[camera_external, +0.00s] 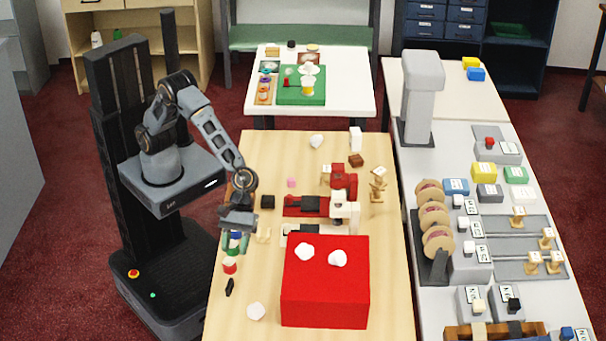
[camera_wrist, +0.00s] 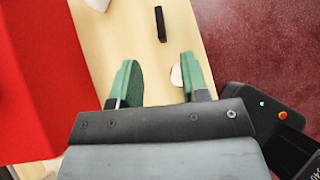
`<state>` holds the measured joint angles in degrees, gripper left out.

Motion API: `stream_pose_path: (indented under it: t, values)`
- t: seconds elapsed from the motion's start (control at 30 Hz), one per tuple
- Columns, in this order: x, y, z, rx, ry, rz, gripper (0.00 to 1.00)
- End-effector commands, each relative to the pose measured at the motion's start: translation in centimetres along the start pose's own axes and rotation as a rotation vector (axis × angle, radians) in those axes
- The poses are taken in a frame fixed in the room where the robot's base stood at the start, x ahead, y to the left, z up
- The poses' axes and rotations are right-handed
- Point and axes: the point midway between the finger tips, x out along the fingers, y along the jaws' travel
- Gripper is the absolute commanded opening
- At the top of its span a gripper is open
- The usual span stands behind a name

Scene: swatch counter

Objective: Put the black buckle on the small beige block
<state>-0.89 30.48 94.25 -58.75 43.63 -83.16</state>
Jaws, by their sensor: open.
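A slim black piece, which looks like the black buckle (camera_external: 229,287), lies flat near the left edge of the wooden table. It also shows in the wrist view (camera_wrist: 161,24), ahead of the fingertips and apart from them. A small beige piece (camera_external: 263,236) lies just right of my gripper; it may be the small beige block, but its shape is too small to tell. My gripper (camera_external: 235,246) points down over the table's left edge, its green fingers apart. In the wrist view my gripper (camera_wrist: 158,75) is open with nothing between the fingers.
A large red box (camera_external: 325,300) with white lumps on top stands right of my gripper. A red-and-white roll (camera_external: 229,266) sits below the fingers, a white lump (camera_external: 256,311) near the front, and a black block (camera_external: 267,201) behind. Bare wood surrounds the black piece.

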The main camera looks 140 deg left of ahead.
Motion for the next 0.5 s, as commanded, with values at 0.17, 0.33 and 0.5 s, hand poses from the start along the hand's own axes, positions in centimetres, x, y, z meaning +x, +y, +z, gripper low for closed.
stream_pose_path:
  t: [0.17, 0.33, 0.5]
  values:
    - [3.0, 0.0, 0.0, 0.001, 0.001, -0.001, 0.41]
    - [4.5, 0.0, 0.0, 0.001, 0.0, -0.001, 0.41]
    - [5.3, 0.0, 0.0, 0.0, 0.001, -0.001, 0.41]
